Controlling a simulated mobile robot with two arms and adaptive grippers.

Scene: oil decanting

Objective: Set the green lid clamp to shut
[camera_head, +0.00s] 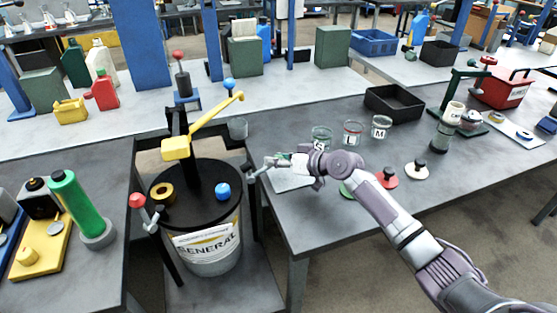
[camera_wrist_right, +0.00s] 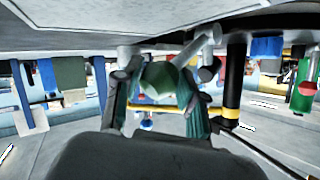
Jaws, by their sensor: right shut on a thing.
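The grey drum (camera_head: 207,254) labelled GENERAL stands in the gap between the tables, with a black lid (camera_head: 199,210) on it. My right gripper (camera_head: 272,162) is at the drum's right side, just beyond the lid's edge. It is shut on the green knob of the lid clamp, which shows between the fingers in the right wrist view (camera_wrist_right: 166,82). The gripper hides most of this clamp in the head view, so its exact angle is unclear. A red-knobbed clamp (camera_head: 137,200) stands out at the drum's left side. My left gripper is not in view.
A yellow-handled pump (camera_head: 176,149) rises from the lid, beside a blue knob (camera_head: 222,191). Glass jars (camera_head: 353,134) and red and white knobbed discs (camera_head: 417,171) stand on the right table. A green cylinder (camera_head: 76,205) stands on the left table.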

